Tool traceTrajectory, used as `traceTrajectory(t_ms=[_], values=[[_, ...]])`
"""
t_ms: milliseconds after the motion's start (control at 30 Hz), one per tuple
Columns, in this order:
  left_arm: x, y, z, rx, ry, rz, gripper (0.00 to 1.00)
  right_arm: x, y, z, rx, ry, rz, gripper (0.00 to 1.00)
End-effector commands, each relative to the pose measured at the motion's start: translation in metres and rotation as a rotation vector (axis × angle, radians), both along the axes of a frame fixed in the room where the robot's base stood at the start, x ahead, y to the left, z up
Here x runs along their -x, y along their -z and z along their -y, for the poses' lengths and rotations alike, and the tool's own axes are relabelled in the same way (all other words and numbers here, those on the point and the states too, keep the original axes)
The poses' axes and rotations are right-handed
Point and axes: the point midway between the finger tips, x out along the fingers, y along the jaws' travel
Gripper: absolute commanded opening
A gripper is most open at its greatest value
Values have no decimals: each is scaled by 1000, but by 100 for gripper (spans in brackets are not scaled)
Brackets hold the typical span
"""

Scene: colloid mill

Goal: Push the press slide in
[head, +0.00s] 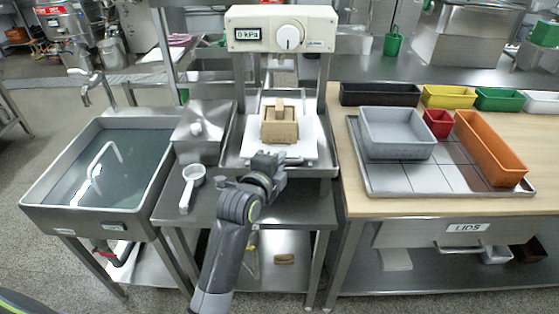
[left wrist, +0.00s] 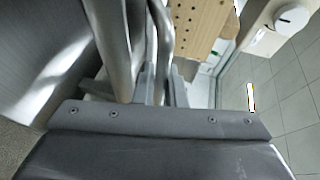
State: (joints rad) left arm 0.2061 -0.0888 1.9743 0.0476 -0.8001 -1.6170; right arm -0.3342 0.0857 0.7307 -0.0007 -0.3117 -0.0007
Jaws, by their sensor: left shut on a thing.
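The press slide (head: 311,140) is a pale flat tray sticking out at the front of the press (head: 281,30). A light wooden mould box (head: 280,128) sits on it, and its perforated side shows in the left wrist view (left wrist: 200,25). My left gripper (head: 268,163) is at the slide's front edge. In the left wrist view, my left gripper (left wrist: 160,88) is shut on a shiny metal bar (left wrist: 161,40), which looks like the slide's handle. The gripper hides part of the slide's front in the head view. My right gripper is not in view.
A water-filled sink (head: 110,165) stands at left. A white ladle (head: 191,185) lies on the steel table (head: 305,210) left of my gripper. At right, a wooden counter (head: 400,207) carries a steel tray (head: 440,180) with a grey bin (head: 397,135) and other coloured bins.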

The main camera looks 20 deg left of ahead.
Motion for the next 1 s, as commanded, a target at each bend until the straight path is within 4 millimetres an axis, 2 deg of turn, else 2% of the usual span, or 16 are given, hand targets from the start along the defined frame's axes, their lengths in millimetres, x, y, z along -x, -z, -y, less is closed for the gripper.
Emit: traceTrajectory(t_ms=[300, 633, 967, 1000], values=[[-1, 0, 0, 0, 0, -1, 0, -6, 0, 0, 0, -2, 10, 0], [-37, 0, -10, -2, 1, -1, 0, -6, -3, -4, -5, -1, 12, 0], [-40, 1, -11, 1, 0, -3, 0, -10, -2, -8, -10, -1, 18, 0], [-40, 1, -11, 1, 0, -3, 13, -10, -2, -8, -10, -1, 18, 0]])
